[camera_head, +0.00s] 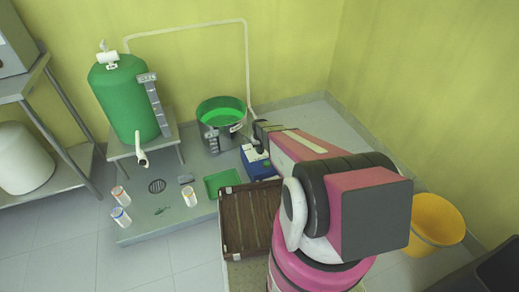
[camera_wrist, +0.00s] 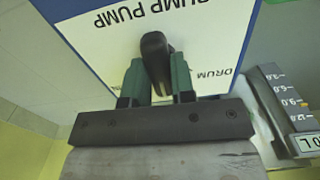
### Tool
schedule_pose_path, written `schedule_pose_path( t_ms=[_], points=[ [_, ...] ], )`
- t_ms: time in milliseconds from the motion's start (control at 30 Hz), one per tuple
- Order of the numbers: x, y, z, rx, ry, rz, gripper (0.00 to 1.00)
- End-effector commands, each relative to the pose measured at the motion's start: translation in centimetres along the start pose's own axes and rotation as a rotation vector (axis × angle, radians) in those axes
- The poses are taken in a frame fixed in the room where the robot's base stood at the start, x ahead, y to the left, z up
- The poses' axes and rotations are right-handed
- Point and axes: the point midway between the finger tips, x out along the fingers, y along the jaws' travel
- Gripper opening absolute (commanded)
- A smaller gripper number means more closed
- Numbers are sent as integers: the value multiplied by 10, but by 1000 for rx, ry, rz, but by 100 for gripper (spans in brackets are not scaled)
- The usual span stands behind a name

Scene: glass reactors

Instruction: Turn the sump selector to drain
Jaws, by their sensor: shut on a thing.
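The sump pump box (camera_head: 262,169) is blue with a white top, on the floor platform beside the tub. Its white panel (camera_wrist: 100,45) fills the top of the wrist view, with "PUMP" lettering and the word "DRUM" to the right of the knob. The black selector knob (camera_wrist: 155,48) points up in that view, slightly tilted. My gripper (camera_wrist: 157,68) is shut on the knob, one green finger at each side. In the head view my arm reaches over the box and hides most of the knob and fingers.
A black tub (camera_head: 206,104) of green liquid stands behind the box. A green tank (camera_head: 122,100) on a stand is at left. A green tray (camera_head: 222,181), a brown slatted case (camera_head: 245,215) and small labelled cups (camera_head: 189,197) lie nearby. A yellow bucket (camera_head: 437,220) is right.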

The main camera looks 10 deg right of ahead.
Motion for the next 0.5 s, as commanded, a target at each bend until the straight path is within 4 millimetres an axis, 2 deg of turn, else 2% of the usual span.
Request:
schedule_pose_path(
  t_ms=[500],
  points=[
    [-1,0,0,380,0,0,0]
  ],
)
